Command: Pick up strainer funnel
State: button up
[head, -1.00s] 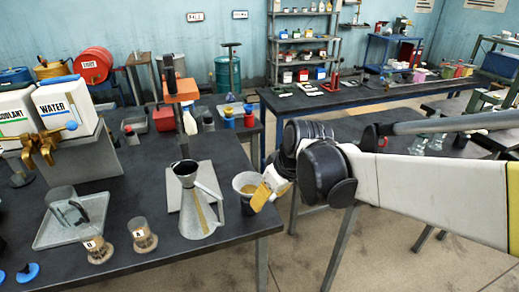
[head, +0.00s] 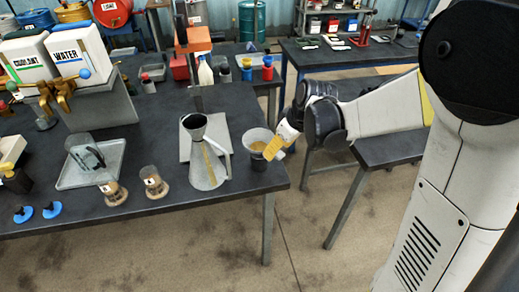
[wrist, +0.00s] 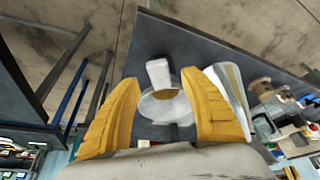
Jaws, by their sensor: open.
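The strainer funnel (head: 254,139) is a pale, wide-mouthed bowl near the right edge of the dark workbench, with something dark beneath it. In the wrist view the funnel (wrist: 165,108) lies between my finger pads, with a pale tab (wrist: 158,72) sticking out on its far side. My gripper (head: 272,152) has yellow fingers and is at the funnel's right side in the head view. The wrist view shows the fingers of my gripper (wrist: 163,100) spread apart around the funnel, with a gap beside it. The funnel's lower part is hidden.
A tall metal jug (head: 207,168) stands close left of the funnel, on or by a grey plate (head: 187,150). The bench's right edge (head: 283,172) is close to the gripper.

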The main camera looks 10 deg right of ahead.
jog(key=x, duration=0.3)
jog(key=shift+b, duration=0.3)
jog(key=shift+s+r, duration=0.1)
jog(key=shift+c, duration=0.8)
grip_shut()
jog(key=shift+r, duration=0.15)
